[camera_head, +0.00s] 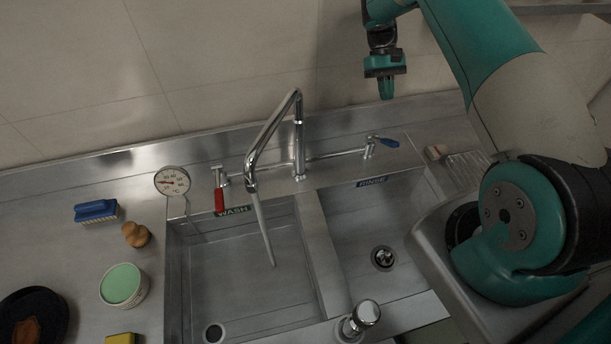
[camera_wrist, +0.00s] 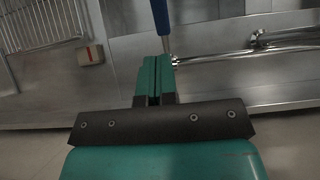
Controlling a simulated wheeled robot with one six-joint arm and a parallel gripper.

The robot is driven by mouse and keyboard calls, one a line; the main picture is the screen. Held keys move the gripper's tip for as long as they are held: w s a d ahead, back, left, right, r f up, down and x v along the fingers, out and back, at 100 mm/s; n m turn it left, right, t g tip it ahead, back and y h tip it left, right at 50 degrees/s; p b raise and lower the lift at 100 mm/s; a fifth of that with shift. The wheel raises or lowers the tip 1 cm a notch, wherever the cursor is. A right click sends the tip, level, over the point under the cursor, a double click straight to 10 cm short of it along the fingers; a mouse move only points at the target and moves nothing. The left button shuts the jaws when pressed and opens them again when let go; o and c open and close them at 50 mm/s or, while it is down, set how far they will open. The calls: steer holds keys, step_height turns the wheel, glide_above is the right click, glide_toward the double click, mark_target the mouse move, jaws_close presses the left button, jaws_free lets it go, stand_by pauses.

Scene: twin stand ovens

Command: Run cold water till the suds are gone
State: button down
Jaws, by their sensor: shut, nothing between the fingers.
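The chrome faucet (camera_head: 298,125) stands behind two sink basins, its spout swung over the left wash basin (camera_head: 225,262). A thin pale stream (camera_head: 264,230) runs from the spout into that basin. The blue cold handle (camera_head: 388,143) points right; the red handle (camera_head: 219,201) points toward the front. I make out no suds in the wash basin or the rinse basin (camera_head: 352,235). My gripper (camera_head: 386,92) is shut and empty, above the blue handle. In the wrist view the shut fingertips (camera_wrist: 158,62) lie close to the blue handle (camera_wrist: 161,18); contact cannot be told.
A dial thermometer (camera_head: 172,181), blue brush (camera_head: 96,211), wooden knob-like object (camera_head: 136,235), green-topped tub (camera_head: 122,285) and dark pan (camera_head: 33,313) are on the left counter. A chrome knob (camera_head: 366,313) rises at the front. A wire rack (camera_head: 470,165) is at right.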

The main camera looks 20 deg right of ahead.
steer(key=b, duration=0.3)
step_height(320, 180, up, 6)
steer(key=t+h+b, duration=0.1)
steer(key=t+b, duration=0.6)
steer(key=b, duration=0.6)
glide_above(389, 139)
steer(key=w, duration=0.2)
step_height(389, 139, down, 8)
steer(key=p, duration=0.3)
steer(key=shift+d+f, duration=0.1)
steer(key=shift+f, duration=0.15)
steer(key=s+f, duration=0.1)
steer(key=f+p, duration=0.1)
steer(key=f, duration=0.1)
steer(key=shift+s, duration=0.4)
steer(key=shift+s+f+p, duration=0.25)
steer(key=shift+f+p, duration=0.1)
steer(key=shift+f, duration=0.3)
